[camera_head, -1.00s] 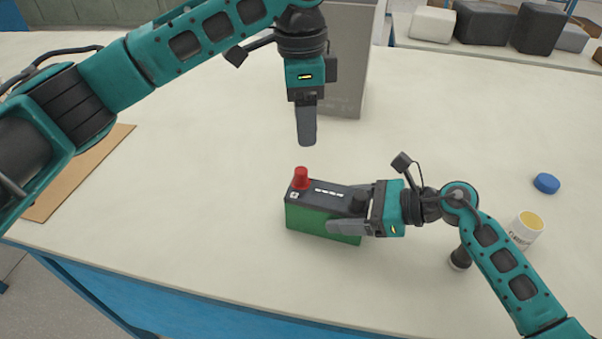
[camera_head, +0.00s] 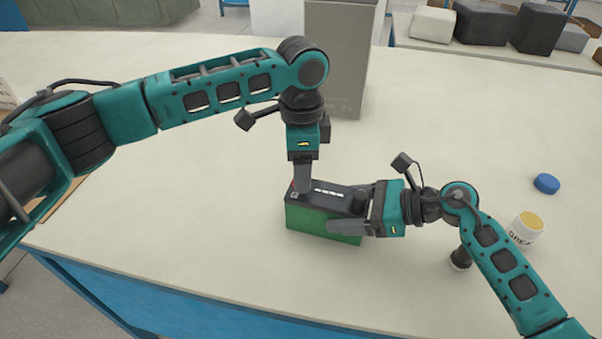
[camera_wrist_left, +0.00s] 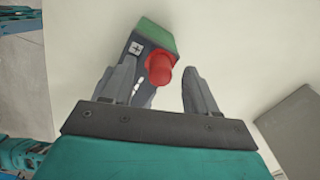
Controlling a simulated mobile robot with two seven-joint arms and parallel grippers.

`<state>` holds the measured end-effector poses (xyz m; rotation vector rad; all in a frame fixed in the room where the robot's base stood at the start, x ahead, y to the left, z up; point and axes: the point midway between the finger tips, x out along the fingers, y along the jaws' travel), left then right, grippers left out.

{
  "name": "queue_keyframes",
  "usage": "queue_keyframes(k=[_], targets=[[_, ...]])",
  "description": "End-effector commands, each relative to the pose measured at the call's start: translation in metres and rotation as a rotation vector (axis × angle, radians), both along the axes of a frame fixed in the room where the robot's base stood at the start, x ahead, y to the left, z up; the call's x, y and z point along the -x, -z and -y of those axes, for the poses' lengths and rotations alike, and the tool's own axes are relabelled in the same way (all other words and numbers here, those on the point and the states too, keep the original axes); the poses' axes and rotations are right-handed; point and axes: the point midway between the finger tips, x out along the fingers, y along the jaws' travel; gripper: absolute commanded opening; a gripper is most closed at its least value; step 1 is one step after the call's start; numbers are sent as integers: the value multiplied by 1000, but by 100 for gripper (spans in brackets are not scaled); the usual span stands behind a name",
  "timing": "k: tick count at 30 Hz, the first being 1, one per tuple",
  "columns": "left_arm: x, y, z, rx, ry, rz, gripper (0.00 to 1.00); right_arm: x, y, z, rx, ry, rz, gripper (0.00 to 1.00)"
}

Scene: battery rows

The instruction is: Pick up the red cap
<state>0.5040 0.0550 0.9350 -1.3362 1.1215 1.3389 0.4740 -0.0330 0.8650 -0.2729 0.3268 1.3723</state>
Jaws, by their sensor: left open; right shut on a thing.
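The red cap (camera_wrist_left: 160,68) stands on one end of the battery, beside a plus mark. In the head view my left gripper almost fully hides it, with only a sliver of red (camera_head: 293,185) showing. The battery (camera_head: 310,220) has a green body and a dark top and sits on the table. My left gripper (camera_head: 302,190) points down over the cap end. In the left wrist view its open fingers (camera_wrist_left: 158,85) are on either side of the cap, with a gap on the right; contact on the left is unclear. My right gripper (camera_head: 348,210) is shut on the battery from the right.
A grey box (camera_head: 337,60) stands behind on the white table (camera_head: 450,120). A blue lid (camera_head: 546,183), a white jar (camera_head: 526,228) and a small dark cylinder (camera_head: 460,258) are at the right. A brown board (camera_head: 60,198) lies at the left, partly behind my arm.

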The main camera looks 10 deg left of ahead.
Motion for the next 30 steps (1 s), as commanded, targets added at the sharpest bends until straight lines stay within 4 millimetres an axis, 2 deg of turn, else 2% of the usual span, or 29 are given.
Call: queue_keyframes(k=[3, 9, 27, 30], targets=[[0, 6, 0, 1, 0, 1, 58, 0, 1, 0, 2, 0, -1, 0], [0, 7, 0, 1, 1, 1, 58, 0, 1, 0, 2, 0, -1, 0], [0, 6, 0, 1, 1, 1, 1, 0, 1, 0, 2, 0, -1, 0], [0, 6, 0, 2, 1, 1, 1, 0, 1, 0, 2, 0, -1, 0]])
